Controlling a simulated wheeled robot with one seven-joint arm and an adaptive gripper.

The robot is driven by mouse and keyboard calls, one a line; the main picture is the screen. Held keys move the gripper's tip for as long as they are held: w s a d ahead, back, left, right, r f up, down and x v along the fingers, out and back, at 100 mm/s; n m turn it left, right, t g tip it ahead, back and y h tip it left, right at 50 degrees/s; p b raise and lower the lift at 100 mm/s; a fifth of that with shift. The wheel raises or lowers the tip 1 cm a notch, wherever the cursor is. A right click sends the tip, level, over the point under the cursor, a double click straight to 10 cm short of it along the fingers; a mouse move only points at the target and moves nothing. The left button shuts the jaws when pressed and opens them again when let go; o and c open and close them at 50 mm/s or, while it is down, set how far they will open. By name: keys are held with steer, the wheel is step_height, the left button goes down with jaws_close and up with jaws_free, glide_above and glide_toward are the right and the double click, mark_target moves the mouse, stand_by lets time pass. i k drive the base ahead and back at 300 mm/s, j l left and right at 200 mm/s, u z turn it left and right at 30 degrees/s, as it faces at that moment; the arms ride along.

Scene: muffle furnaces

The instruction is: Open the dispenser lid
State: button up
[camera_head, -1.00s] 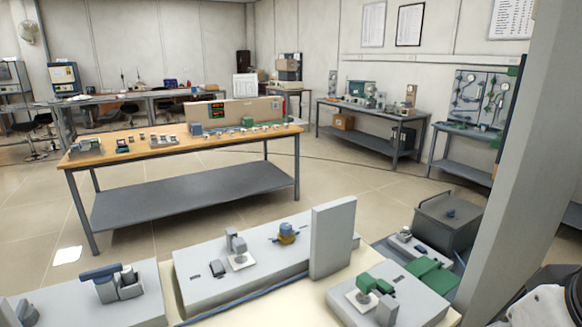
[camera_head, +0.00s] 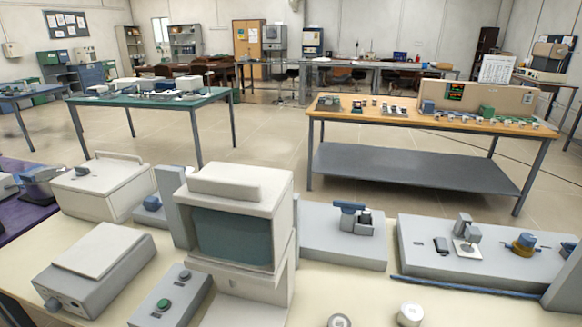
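No object is clearly recognisable as the dispenser. A cream box (camera_head: 105,188) with a bar handle and a small blue knob on top stands at the left of the near bench; its top looks shut. In front of it is a low grey device (camera_head: 95,275) with a pale flat plate (camera_head: 104,250) lying on its top. I cannot tell whether either is the dispenser or has the lid. My gripper is not in view.
A cream unit with a dark teal window (camera_head: 233,238) stands mid-bench beside a grey control box (camera_head: 170,300) with a green button. Grey bases with small fixtures (camera_head: 343,240) line the right. Two small round pale items (camera_head: 410,314) sit in front. Open floor (camera_head: 265,135) lies beyond.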

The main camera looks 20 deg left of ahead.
mark_target(257, 192)
steer(key=u, duration=1.25)
